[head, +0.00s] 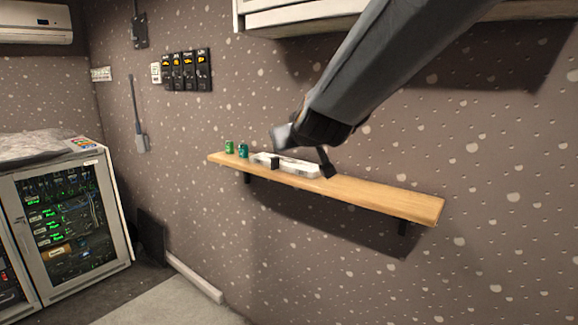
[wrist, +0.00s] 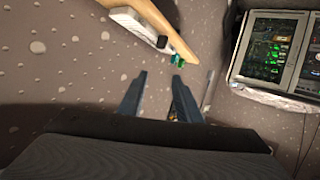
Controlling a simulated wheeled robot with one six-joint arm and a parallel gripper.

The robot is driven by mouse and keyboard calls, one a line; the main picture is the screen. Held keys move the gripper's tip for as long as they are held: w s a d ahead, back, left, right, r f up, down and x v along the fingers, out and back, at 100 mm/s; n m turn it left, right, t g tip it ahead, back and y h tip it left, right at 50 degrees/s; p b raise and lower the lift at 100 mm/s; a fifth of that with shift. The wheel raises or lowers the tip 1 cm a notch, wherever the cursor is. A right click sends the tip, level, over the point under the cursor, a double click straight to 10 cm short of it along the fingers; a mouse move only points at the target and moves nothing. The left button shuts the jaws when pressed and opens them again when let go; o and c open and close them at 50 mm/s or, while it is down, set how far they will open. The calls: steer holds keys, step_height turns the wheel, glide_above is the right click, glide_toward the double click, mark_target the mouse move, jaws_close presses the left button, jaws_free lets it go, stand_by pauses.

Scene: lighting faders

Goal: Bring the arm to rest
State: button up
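My arm reaches in from the upper right of the head view, with my gripper (head: 304,160) in front of the wall, over or before the wooden shelf. In the wrist view the two fingers of my gripper (wrist: 158,82) stand apart, with nothing held between them. A row of several dark fader panels (head: 186,71) with yellow marks is on the wall at the upper left, clear of my gripper in the head view.
The wooden shelf (head: 380,199) carries a white tray (head: 299,168), a small black block (head: 275,163) and two green cans (head: 243,150). A white cabinet (head: 265,18) hangs above. A glass-fronted equipment rack (head: 70,223) stands at the left. The floor (head: 165,300) in front is clear.

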steer(key=s+d+f+m+g+h, duration=0.1)
steer(key=s+d+f+g, duration=0.1)
steer(key=s+d+f, duration=0.3)
steer(key=s+d+f+g, duration=0.2)
steer(key=s+f, duration=0.1)
steer(key=f, duration=0.4)
steer(key=s+d+f+m+g+h, duration=0.1)
steer(key=s+d+f+g, duration=0.1)
steer(key=s+d+f, duration=0.35)
steer(key=s+d+f+m+g, duration=0.1)
steer(key=s+d+f+g, duration=0.2)
steer(key=s+f, duration=0.2)
steer(key=s+d+f+m+g+h, duration=0.1)
steer(key=s+d+f+g, duration=0.2)
steer(key=s+f, duration=0.3)
steer(key=s, duration=0.4)
steer(key=shift+d+f+m, duration=0.2)
steer(key=shift+d+m, duration=0.1)
